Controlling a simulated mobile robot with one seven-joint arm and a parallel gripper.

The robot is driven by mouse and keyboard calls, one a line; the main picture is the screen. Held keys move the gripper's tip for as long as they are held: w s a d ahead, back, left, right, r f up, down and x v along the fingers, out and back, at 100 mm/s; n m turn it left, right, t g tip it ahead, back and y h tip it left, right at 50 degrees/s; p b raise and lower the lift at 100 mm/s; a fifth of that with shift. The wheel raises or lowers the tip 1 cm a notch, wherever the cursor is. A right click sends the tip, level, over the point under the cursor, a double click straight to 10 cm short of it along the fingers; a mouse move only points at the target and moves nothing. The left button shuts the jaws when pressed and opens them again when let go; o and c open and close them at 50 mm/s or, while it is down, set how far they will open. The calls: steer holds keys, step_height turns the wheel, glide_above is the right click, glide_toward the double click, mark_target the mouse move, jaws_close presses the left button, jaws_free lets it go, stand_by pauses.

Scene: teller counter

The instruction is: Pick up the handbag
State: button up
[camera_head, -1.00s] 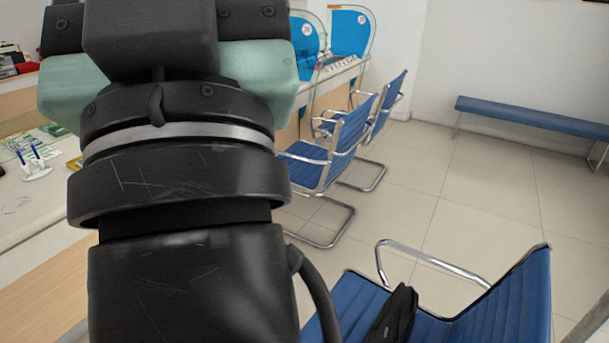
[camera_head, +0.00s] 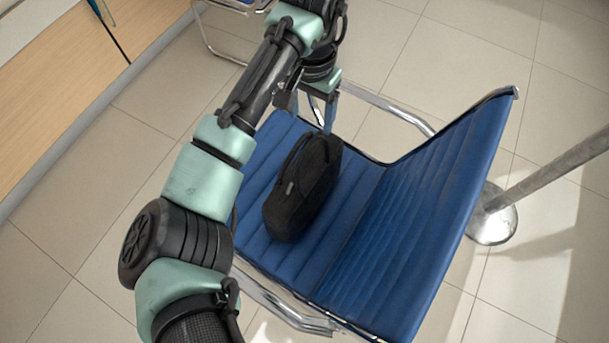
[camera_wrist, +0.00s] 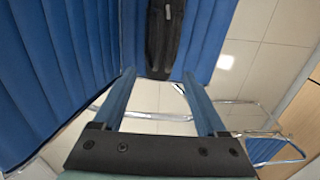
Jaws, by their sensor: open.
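The black handbag (camera_head: 305,195) stands upright on the blue seat of a chair (camera_head: 420,210), with its handle arched along its left side in the head view. In the wrist view the handbag (camera_wrist: 163,45) lies ahead, lined up with the gap between the fingers. My gripper (camera_head: 323,112) is at the far end of the bag in the head view, over the seat's far edge. In the wrist view my gripper (camera_wrist: 159,76) is open, with one blue finger each side and nothing held. The fingertips are close to the bag's near end; whether they touch it is unclear.
The chair's chrome armrest (camera_head: 380,105) runs near my gripper. A metal post with a round base (camera_head: 493,222) stands right of the chair. A wooden counter front (camera_head: 70,90) is at the left. Tiled floor is clear between counter and chair.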

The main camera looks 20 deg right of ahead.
mark_target(308, 143)
steer(key=f, duration=0.7)
steer(key=shift+s+a+f+b, duration=0.15)
steer(key=shift+a+f+b, duration=0.1)
steer(key=shift+f+b, duration=0.05)
steer(key=f, duration=0.5)
steer(key=shift+w+a+f+b, duration=0.15)
steer(key=shift+w+a+b, duration=0.1)
steer(key=shift+b, duration=0.1)
jaws_close()
stand_by(0.6)
